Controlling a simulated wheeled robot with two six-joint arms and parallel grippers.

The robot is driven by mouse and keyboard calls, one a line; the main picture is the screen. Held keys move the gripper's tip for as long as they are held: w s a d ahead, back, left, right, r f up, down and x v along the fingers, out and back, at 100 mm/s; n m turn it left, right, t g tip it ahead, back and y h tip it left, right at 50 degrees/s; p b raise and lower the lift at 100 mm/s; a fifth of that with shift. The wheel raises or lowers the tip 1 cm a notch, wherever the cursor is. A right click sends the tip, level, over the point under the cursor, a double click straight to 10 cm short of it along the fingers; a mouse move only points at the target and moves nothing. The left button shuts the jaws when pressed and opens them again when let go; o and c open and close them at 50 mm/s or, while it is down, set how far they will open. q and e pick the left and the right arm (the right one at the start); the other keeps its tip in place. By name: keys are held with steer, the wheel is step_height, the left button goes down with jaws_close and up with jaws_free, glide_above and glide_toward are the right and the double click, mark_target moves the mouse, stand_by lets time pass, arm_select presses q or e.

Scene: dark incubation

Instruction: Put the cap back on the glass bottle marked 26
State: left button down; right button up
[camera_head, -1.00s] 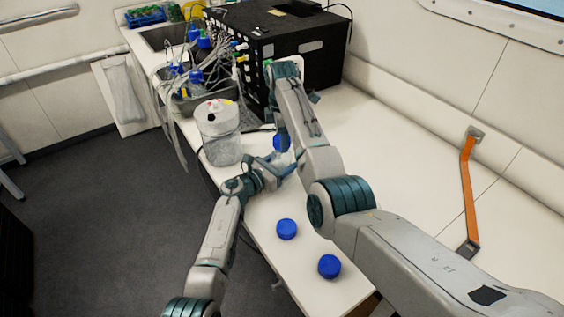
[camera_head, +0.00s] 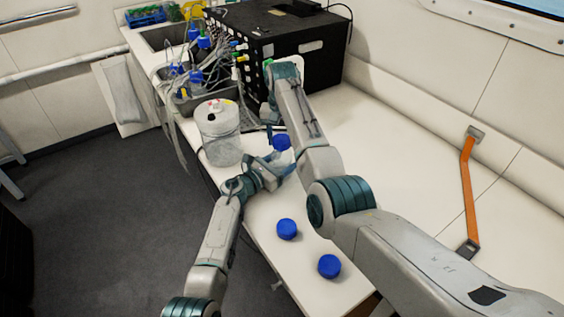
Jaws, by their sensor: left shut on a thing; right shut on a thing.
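My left gripper (camera_head: 277,166) is shut on a clear glass bottle (camera_head: 287,159) over the near part of the bench. The bottle is mostly hidden by the fingers, and no number can be read on it. A blue cap (camera_head: 282,141) is just above the bottle, by the end of my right arm. My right gripper (camera_head: 273,128) is shut on the cap, its fingers largely hidden by my own arm. Whether the cap touches the bottle's neck cannot be told. Two more blue caps (camera_head: 287,229) (camera_head: 329,266) show near the bench's front end.
A white-topped clear container (camera_head: 219,132) stands left of my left gripper, close by.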

steer(key=m, duration=0.5)
steer(key=shift+r+m, duration=0.1)
steer(key=shift+m, duration=0.3)
arm_select(q)
steer(key=shift+d, duration=0.1)
arm_select(e)
steer(key=m, duration=0.5)
steer(key=shift+w, duration=0.1)
steer(key=m, duration=0.5)
steer(key=shift+m, duration=0.3)
steer(key=m, duration=0.3)
steer(key=o, duration=1.2)
steer(key=shift+c, duration=0.2)
step_height(320, 180, up, 12)
